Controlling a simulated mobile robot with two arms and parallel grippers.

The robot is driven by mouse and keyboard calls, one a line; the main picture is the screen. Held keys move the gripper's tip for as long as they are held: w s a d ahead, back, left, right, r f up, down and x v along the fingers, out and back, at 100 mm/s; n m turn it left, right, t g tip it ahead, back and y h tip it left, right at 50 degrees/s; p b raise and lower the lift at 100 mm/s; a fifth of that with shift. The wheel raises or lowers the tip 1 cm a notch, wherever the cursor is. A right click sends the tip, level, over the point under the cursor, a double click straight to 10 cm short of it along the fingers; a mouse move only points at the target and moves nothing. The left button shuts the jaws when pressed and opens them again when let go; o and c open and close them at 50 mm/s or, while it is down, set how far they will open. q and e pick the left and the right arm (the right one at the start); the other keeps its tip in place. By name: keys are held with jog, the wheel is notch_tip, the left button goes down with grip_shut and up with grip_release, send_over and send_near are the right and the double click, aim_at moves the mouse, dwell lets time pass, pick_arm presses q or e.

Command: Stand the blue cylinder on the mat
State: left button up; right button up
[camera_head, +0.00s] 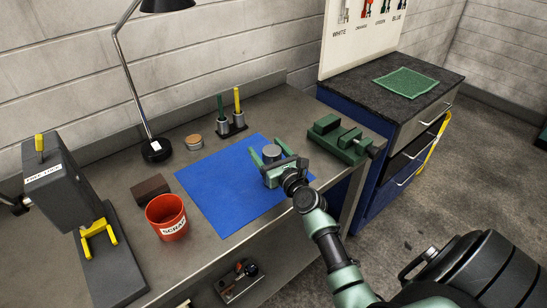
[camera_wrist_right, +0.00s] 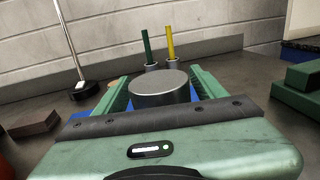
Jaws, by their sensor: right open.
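The blue mat (camera_head: 222,190) lies flat on the steel workbench. A short grey cylinder (camera_head: 271,154) stands upright at the mat's right part; its flat top also shows in the right wrist view (camera_wrist_right: 160,83). No cylinder that is clearly blue shows. My right gripper (camera_head: 272,150) is open, with one green finger on each side of the grey cylinder. Whether the fingers touch it I cannot tell. The gripper body hides the cylinder's near lower side. My left gripper is not in view.
A green vise (camera_head: 338,140) stands right of the gripper. A red scrap bucket (camera_head: 167,216), brown block (camera_head: 151,189) and grey press (camera_head: 75,205) stand left. Tool cups (camera_head: 231,127) and a lamp (camera_head: 156,150) are behind. A green cloth (camera_head: 406,82) lies on the cabinet.

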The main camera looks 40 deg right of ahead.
jog(key=s+a+b, duration=0.1)
jog(key=s, duration=1)
jog(key=shift+s+a, duration=0.15)
jog(key=shift+s, duration=0.25)
jog(key=shift+f, duration=0.1)
